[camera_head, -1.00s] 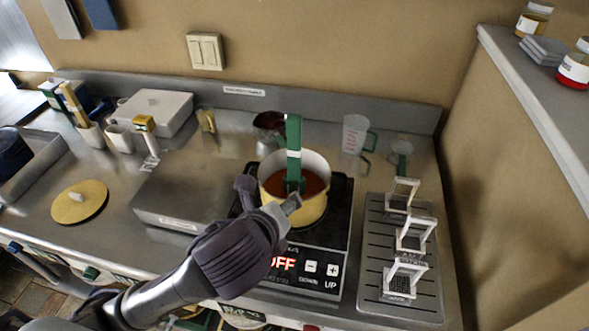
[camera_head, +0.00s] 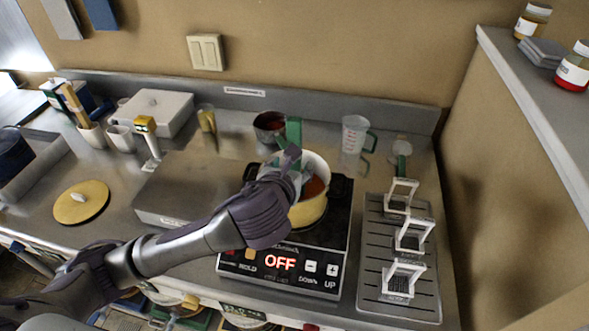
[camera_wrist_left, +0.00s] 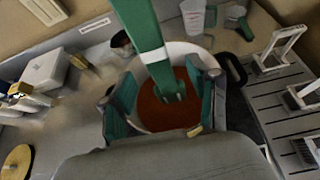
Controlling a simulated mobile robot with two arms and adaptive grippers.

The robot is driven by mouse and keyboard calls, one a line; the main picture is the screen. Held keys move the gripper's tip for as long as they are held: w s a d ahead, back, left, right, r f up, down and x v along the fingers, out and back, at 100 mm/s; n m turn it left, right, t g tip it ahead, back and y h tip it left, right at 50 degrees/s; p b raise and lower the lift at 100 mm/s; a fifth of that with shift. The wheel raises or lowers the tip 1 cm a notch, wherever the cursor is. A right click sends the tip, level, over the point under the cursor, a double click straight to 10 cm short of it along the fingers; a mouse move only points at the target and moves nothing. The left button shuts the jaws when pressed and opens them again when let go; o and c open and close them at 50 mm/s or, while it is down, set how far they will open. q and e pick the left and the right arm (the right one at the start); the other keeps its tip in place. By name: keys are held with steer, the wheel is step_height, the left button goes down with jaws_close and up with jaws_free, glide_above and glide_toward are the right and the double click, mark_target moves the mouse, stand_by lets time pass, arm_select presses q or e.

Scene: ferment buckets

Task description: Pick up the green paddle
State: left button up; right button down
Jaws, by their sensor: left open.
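The green paddle (camera_head: 293,131) stands upright in the yellow pot (camera_head: 311,211) on the hot plate. In the left wrist view the paddle (camera_wrist_left: 141,27) has a white band and its slotted lower end dips into the reddish-brown liquid (camera_wrist_left: 165,110). My left gripper (camera_head: 287,164) is at the pot's upper left, in front of the paddle, and hides part of it. In the left wrist view the jaws of my left gripper (camera_wrist_left: 160,95) are apart, with the paddle showing between and beyond them. I cannot tell whether either finger touches it. My right gripper is not in view.
The hot plate (camera_head: 313,254) reads OFF. A rack with white frames (camera_head: 372,291) stands to its right. A measuring jug (camera_head: 355,134) and a dark red container (camera_head: 268,124) stand behind. A yellow lid (camera_head: 80,202) lies at left.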

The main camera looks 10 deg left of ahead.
mark_target(294, 166)
arm_select(q)
steer(key=x, duration=0.1)
steer(key=p+x, duration=0.1)
steer(key=x, duration=0.2)
steer(key=shift+w+a+r+p, duration=0.15)
steer(key=shift+w+r+p, duration=0.15)
steer(key=shift+p, duration=0.05)
steer(key=shift+w+f, duration=0.25)
steer(key=shift+w, duration=0.1)
jaws_close()
